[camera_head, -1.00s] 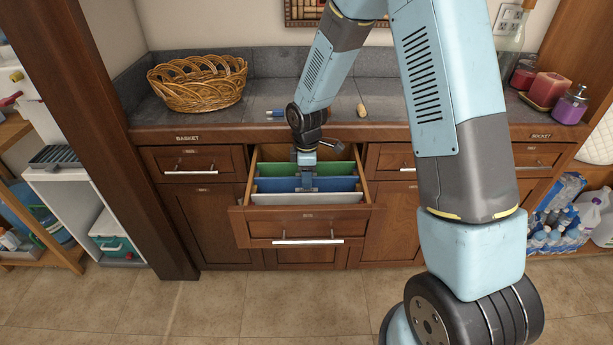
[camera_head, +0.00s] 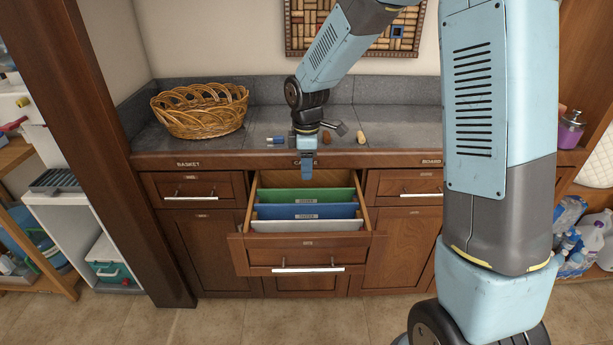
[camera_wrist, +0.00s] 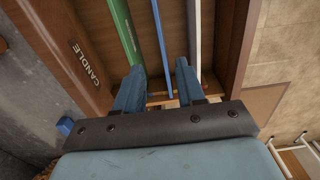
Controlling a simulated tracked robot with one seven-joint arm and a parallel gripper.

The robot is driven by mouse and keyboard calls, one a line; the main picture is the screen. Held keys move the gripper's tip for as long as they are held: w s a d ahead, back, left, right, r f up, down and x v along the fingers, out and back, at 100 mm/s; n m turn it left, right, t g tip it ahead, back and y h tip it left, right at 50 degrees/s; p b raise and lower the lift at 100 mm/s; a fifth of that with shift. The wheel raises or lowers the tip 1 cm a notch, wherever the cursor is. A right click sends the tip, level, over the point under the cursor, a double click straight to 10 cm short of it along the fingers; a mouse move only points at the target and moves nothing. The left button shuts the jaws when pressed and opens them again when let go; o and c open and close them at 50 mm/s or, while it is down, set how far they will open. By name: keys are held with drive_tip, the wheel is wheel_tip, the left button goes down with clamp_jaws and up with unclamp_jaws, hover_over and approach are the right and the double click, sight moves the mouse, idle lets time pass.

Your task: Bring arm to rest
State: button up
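My gripper (camera_head: 307,172) hangs pointing down above the back of the open drawer (camera_head: 307,255), near the counter's front edge. In the wrist view its two blue fingers (camera_wrist: 158,68) stand apart with nothing between them. The drawer holds upright green (camera_head: 306,195), blue (camera_head: 306,212) and white (camera_head: 305,225) dividers. The fingers look clear of the dividers, which also show beyond them in the wrist view. My arm reaches in from the right side of the head view.
A wicker basket (camera_head: 200,110) stands on the counter (camera_head: 262,122) at the left. Small items, including a brown one (camera_head: 327,136), lie behind my gripper. A wooden post (camera_head: 100,150) rises at the left. A purple container (camera_head: 571,130) stands at the right. The floor ahead is clear.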

drive_tip(key=shift+r, duration=0.15)
drive_tip(key=s+d+r+m+t, duration=0.1)
drive_tip(key=s+d+r+m, duration=0.4)
drive_tip(key=r, duration=0.3)
drive_tip(key=s+d+r+m+t, duration=0.2)
drive_tip(key=s+d+r+m, duration=0.15)
drive_tip(key=d+r, duration=0.3)
drive_tip(key=s+d+r+m+t, duration=0.1)
drive_tip(key=s+d+r+m, duration=0.2)
drive_tip(key=s, duration=0.5)
drive_tip(key=s+d+r+m+t, duration=0.1)
drive_tip(key=s+d+r+m, duration=0.3)
drive_tip(key=s, duration=0.5)
drive_tip(key=shift+d+m+t, duration=0.3)
drive_tip(key=shift+d+m, duration=0.1)
drive_tip(key=shift+m, duration=0.65)
